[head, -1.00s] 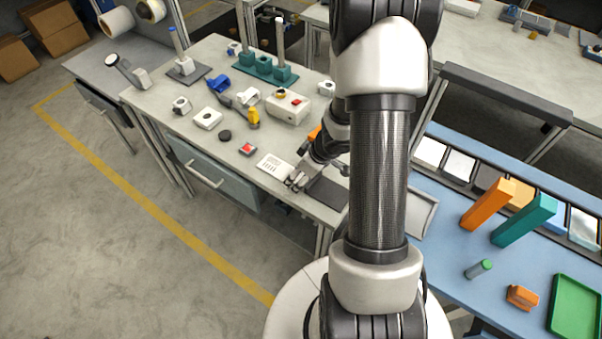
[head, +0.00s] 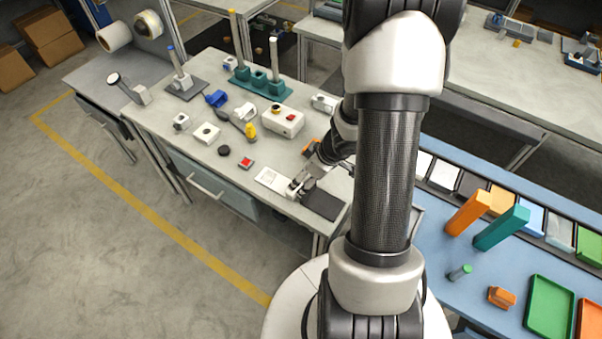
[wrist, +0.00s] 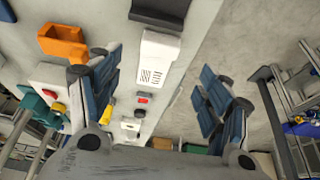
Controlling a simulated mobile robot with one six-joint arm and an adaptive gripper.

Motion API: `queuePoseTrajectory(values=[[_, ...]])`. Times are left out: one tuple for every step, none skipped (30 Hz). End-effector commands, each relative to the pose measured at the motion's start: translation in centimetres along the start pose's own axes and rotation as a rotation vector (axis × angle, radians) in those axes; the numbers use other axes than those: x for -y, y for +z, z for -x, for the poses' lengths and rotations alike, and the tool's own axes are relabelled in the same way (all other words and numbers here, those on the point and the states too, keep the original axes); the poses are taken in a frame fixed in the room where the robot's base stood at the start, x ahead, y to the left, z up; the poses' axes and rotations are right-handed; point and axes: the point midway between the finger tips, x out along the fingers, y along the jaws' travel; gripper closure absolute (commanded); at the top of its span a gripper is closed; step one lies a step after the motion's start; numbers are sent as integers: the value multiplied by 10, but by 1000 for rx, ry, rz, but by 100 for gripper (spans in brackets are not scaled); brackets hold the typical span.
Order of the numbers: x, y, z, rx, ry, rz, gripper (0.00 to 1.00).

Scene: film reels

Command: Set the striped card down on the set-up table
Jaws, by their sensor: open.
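A white card with dark stripes (head: 270,179) lies flat on the grey set-up table (head: 228,178), near its front edge. In the wrist view the card (wrist: 158,52) shows between my fingers, its stripes facing up. My gripper (head: 296,189) is just right of the card in the head view, low over the table. In the wrist view my gripper (wrist: 160,95) has its fingers spread wide with nothing between them. I cannot tell the exact height of the fingertips above the table.
A red button block (head: 246,163), a black puck (head: 224,150) and a white control box (head: 283,121) stand farther back. An orange part (wrist: 63,42) is beside my gripper. A blue table (head: 430,265) holds trays and upright blocks at right.

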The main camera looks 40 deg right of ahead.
Motion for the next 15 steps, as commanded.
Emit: queuePoseTrajectory(values=[[0, -2, 12, -1, 1, -1, 29], [0, -2, 15, -1, 1, -1, 29], [0, -2, 19, -1, 0, -1, 29], [0, -1, 21, -1, 0, -1, 29], [0, -1, 23, -1, 0, -1, 29], [0, -1, 25, 0, 0, 0, 29], [0, -1, 27, 0, 0, 0, 29], [0, -1, 28, 0, 3, 0, 29], [-2, -3, 31, 0, 15, 2, 29], [-5, -6, 34, 0, 31, 5, 29], [-8, -11, 39, 0, 53, 8, 29], [-15, -19, 47, 1, 96, 9, 29], [-21, -26, 56, 2, 136, 12, 29], [-27, -35, 66, 2, 182, 10, 29], [-34, -47, 83, 3, 248, 6, 29]])
